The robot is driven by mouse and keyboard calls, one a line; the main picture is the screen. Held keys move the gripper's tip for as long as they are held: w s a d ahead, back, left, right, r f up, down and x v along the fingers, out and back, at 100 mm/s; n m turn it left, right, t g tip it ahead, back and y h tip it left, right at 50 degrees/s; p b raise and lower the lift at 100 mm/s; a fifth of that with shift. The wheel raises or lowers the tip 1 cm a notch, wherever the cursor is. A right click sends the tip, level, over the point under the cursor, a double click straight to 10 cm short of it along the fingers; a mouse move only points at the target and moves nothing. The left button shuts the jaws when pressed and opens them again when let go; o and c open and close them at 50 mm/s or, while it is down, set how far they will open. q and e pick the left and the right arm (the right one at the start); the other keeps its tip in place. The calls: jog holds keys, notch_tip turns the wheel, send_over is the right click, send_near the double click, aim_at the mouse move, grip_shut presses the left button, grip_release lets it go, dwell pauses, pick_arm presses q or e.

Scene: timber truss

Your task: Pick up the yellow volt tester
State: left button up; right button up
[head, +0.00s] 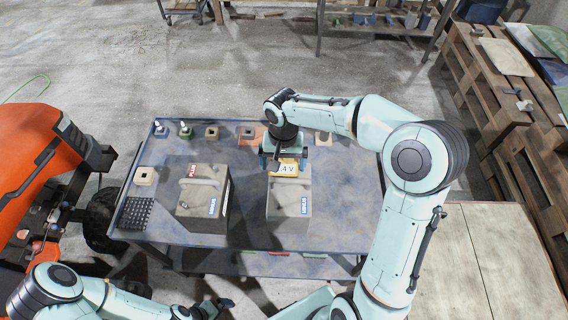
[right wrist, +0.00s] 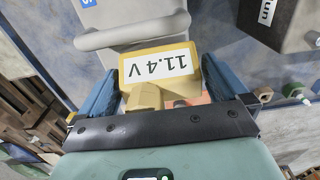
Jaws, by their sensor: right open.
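The yellow volt tester (head: 286,168) sits at the near box with the handle on the blue table, its white label partly hidden by my right gripper in the head view. In the right wrist view the tester (right wrist: 158,68) reads "11.4 V". My right gripper (head: 282,155) is over it. Its two blue fingers (right wrist: 158,85) are open, one on each side of the tester, and I cannot tell whether they touch it. My left gripper (head: 214,308) is low at the bottom edge, away from the tester; its jaws are unclear.
A grey box (head: 290,203) with a handle lies right beneath the tester. Another grey box (head: 203,195) stands to its left. Several small block-like parts line the back of the blue table (head: 150,222). An orange machine (head: 40,170) is at left, wooden pallets (head: 500,110) at right.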

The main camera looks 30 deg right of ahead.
jog(key=c, duration=0.9)
jog(key=shift+o, duration=0.2)
jog(key=shift+r, duration=0.1)
